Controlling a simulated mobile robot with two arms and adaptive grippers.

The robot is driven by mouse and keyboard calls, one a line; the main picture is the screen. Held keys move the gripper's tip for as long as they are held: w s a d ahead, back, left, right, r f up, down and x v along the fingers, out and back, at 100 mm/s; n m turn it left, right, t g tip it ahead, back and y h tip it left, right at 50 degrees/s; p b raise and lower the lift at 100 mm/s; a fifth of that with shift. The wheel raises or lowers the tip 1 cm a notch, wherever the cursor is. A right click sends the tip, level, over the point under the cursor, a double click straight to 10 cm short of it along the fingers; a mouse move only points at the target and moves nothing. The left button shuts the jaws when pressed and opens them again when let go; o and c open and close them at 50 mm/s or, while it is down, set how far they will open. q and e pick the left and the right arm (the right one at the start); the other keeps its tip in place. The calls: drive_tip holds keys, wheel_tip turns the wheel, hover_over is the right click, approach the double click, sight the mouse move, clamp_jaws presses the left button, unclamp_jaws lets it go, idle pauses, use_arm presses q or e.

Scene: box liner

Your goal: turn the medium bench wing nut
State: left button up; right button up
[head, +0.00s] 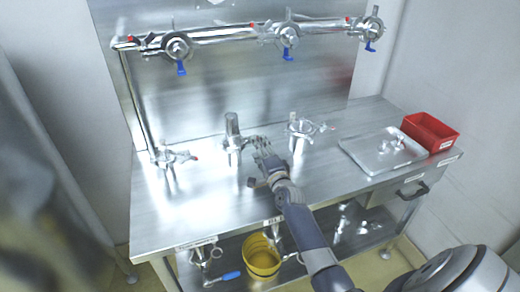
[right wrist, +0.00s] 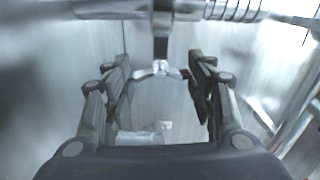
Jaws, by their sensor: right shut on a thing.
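Three clamp fittings stand on the steel bench. The middle one (head: 232,135) has a metal cylinder standing up from it. My right gripper (head: 258,145) is at the right side of this fitting, its arm coming in from the lower right. In the right wrist view, a silvery wing nut (right wrist: 160,70) lies between the two fingertips of my right gripper (right wrist: 160,80), one wing towards each finger. The gripper is shut on it. In the head view the wing nut is too small and covered to tell apart. My left gripper is not in view.
Other clamp fittings stand at the left (head: 172,158) and right (head: 302,130) of the bench. A metal tray (head: 365,160) and a red bin (head: 430,132) are at the right. A pipe (head: 220,35) with blue-handled valves runs above. The front left of the bench is clear.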

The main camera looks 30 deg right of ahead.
idle(0.3)
drive_tip(key=o, duration=0.8)
drive_tip(key=v, duration=1.2)
